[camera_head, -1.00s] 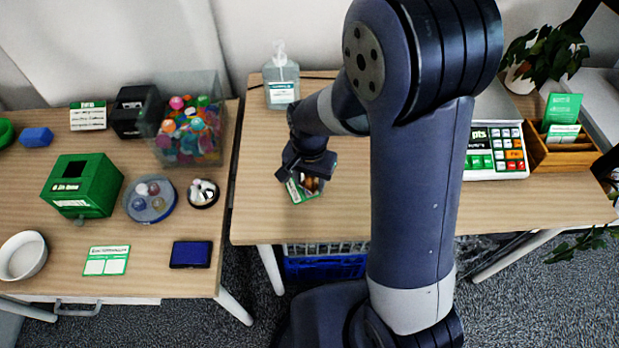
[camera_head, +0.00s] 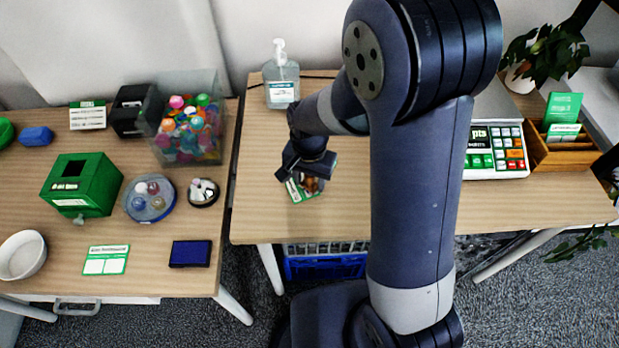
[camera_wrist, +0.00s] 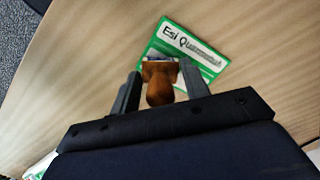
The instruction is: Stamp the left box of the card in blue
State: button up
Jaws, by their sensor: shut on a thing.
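My gripper (camera_head: 300,176) is over the right-hand table, and it also shows in the wrist view (camera_wrist: 161,82). It is shut on a brown wooden-handled stamp (camera_wrist: 160,88). The stamp's foot is over the lower edge of a green and white card (camera_wrist: 188,50) with "Esi Qu..." printed on it. I cannot tell whether the stamp touches that card, and part of it is hidden. A second green and white card (camera_head: 106,260) with two blank white boxes lies at the front of the left table. A dark blue ink pad (camera_head: 190,254) lies to its right.
A round stand (camera_head: 150,213) with small knobbed items and a smaller dark dish (camera_head: 203,203) stand behind the pad. A green box (camera_head: 82,185), white bowl (camera_head: 22,256) and clear bin (camera_head: 187,150) share the left table. A gap separates the tables. A bottle (camera_head: 281,85) stands behind my gripper.

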jog(key=shift+r+p, duration=2.85)
jog(key=shift+r, duration=0.65)
